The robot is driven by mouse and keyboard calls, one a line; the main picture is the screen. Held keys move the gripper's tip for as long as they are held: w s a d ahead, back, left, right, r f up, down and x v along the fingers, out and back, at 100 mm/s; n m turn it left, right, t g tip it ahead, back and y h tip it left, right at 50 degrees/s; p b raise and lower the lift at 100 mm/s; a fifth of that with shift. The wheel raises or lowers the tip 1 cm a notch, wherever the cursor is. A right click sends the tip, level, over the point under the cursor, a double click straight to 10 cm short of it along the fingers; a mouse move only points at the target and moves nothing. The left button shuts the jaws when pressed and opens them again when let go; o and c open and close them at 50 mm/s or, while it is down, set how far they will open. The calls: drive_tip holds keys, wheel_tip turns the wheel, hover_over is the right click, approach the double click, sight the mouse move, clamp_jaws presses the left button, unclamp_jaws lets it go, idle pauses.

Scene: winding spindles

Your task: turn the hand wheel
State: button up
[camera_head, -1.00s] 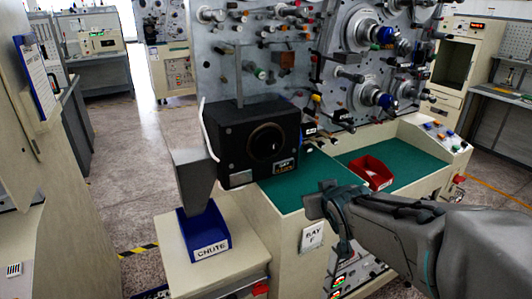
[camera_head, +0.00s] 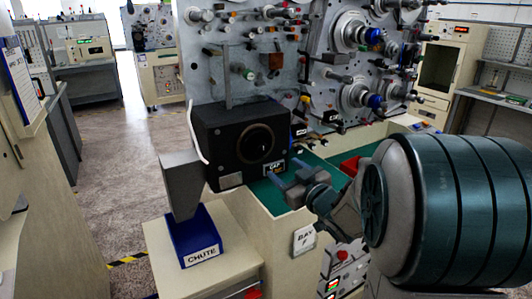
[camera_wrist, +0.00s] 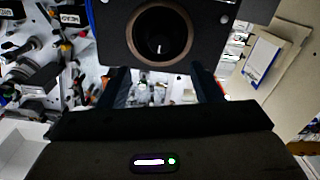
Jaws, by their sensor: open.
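No thing that I can clearly name as the hand wheel shows. A black box (camera_head: 222,150) stands on the bench, with a dark round opening (camera_head: 261,142) in a brown ring on its front. The opening also shows at the top of the wrist view (camera_wrist: 160,35), beyond my fingers. My gripper (camera_head: 288,175) is open, its two fingers apart, in front of and below the box's lower right. In the wrist view my gripper (camera_wrist: 159,74) has nothing between its fingers but the distant background.
A grey funnel (camera_head: 180,185) stands above a blue bin (camera_head: 193,240) marked CHUTE, left of the box. A grey panel (camera_head: 210,75) with spindles and pegs rises behind. A red tray (camera_head: 350,166) sits on the green bench top, partly hidden by my arm. Floor is open at left.

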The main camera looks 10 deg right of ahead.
sight(264, 152)
drive_tip(key=p+x, duration=0.3)
drive_tip(key=x, duration=0.8)
drive_tip(key=shift+w, duration=0.1)
drive_tip(key=c, duration=1)
